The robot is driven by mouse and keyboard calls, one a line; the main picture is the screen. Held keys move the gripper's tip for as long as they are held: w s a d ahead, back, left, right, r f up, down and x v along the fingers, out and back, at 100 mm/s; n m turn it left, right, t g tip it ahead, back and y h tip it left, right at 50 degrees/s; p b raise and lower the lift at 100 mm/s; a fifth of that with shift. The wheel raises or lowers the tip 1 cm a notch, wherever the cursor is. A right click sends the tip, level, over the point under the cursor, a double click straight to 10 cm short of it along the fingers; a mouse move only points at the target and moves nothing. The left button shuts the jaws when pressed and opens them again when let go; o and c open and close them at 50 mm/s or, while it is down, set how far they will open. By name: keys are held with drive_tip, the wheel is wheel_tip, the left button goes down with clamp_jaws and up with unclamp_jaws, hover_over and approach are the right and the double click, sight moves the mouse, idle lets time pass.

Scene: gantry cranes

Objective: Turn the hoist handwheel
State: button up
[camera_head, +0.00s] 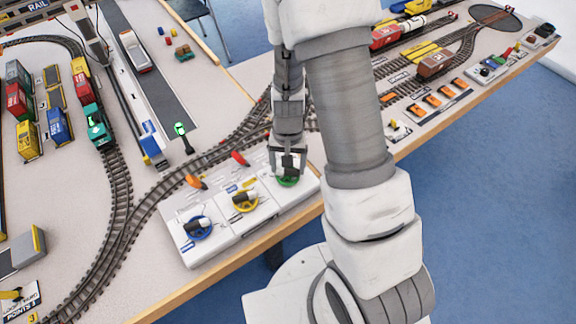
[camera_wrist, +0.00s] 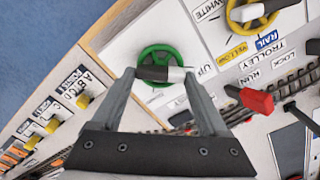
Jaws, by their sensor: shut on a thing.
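The control panel (camera_head: 222,241) sits at the table's front edge with three handwheels. The green handwheel (camera_head: 288,182) is at its right end, and "UP" is printed beside it; I take this for the hoist handwheel. In the wrist view the green handwheel (camera_wrist: 154,49) has a dark grip with a white end (camera_wrist: 163,74) across its near side. My gripper (camera_head: 288,164) is directly over this wheel. In the wrist view its fingers (camera_wrist: 161,76) are on both ends of that grip, shut on it. The fingers hide part of the wheel in the head view.
The yellow handwheel (camera_head: 250,206) and blue handwheel (camera_head: 208,233) stand to the left on the panel. A red lever (camera_head: 239,158) and an orange lever (camera_head: 195,182) rise behind them. Model rail track (camera_head: 160,187) curves behind the panel. A green signal (camera_head: 181,129) stands beyond it.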

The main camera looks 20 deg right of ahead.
idle(0.5)
drive_tip(key=o, duration=1.2)
drive_tip(key=shift+o, duration=0.2)
wheel_tip(320, 180, up, 18)
drive_tip(key=p, duration=0.2)
drive_tip(key=shift+f+p, duration=0.25)
drive_tip(key=shift+p, duration=0.1)
